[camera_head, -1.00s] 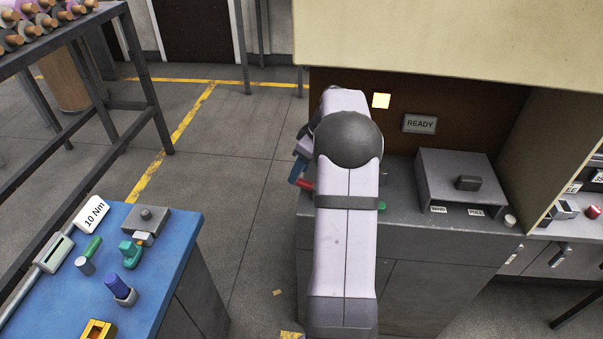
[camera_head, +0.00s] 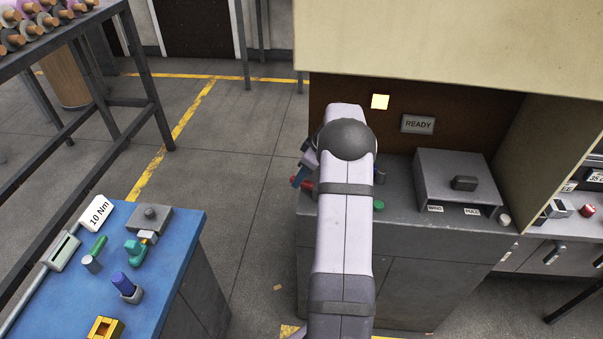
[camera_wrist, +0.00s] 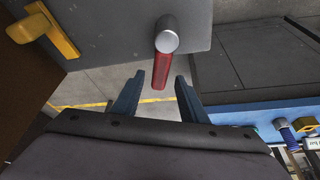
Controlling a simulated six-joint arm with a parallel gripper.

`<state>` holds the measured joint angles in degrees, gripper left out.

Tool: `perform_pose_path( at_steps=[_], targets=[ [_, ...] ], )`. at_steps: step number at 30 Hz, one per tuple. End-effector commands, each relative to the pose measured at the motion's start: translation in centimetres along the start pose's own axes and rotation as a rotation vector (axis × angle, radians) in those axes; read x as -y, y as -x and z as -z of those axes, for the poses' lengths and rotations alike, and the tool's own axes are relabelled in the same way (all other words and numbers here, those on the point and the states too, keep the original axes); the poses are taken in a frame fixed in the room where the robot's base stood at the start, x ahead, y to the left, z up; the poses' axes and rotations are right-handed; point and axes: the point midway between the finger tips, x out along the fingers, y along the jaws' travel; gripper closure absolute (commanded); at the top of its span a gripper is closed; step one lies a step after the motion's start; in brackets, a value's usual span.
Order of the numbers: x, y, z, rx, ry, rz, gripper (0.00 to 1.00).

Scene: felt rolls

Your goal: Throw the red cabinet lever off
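The red lever (camera_wrist: 161,72) has a silver round end (camera_wrist: 167,42) and shows in the wrist view at the grey cabinet's edge. In the head view the red lever (camera_head: 305,186) sticks out at the left end of the cabinet top (camera_head: 399,196). My gripper (camera_wrist: 160,77) is open, with its two blue fingers on either side of the lever's far part. A gap shows on each side; whether they are level with the lever in depth, I cannot tell. In the head view my gripper (camera_head: 299,176) is beside the lever, partly hidden by my arm.
A yellow handle (camera_wrist: 48,33) is on the cabinet's other side in the wrist view. A lit square lamp (camera_head: 380,102) and a READY sign (camera_head: 419,124) are on the back panel. A grey box (camera_head: 461,181) stands right. A blue bench (camera_head: 176,249) stands left across open floor.

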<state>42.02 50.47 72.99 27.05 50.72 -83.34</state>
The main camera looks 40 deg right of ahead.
Motion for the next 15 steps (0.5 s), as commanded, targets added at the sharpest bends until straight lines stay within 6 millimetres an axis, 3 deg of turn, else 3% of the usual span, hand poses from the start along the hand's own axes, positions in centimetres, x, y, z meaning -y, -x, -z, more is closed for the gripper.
perform_pose_path(
  at_steps=[13, 14, 15],
  targets=[
    [-0.01, -1.10, 0.01, -0.001, -0.001, -0.001, 0.61],
    [-0.01, -1.09, 0.02, -0.001, -0.001, -0.001, 0.63],
    [-0.01, -1.09, 0.01, -0.001, -0.001, -0.001, 0.73]
  ],
)
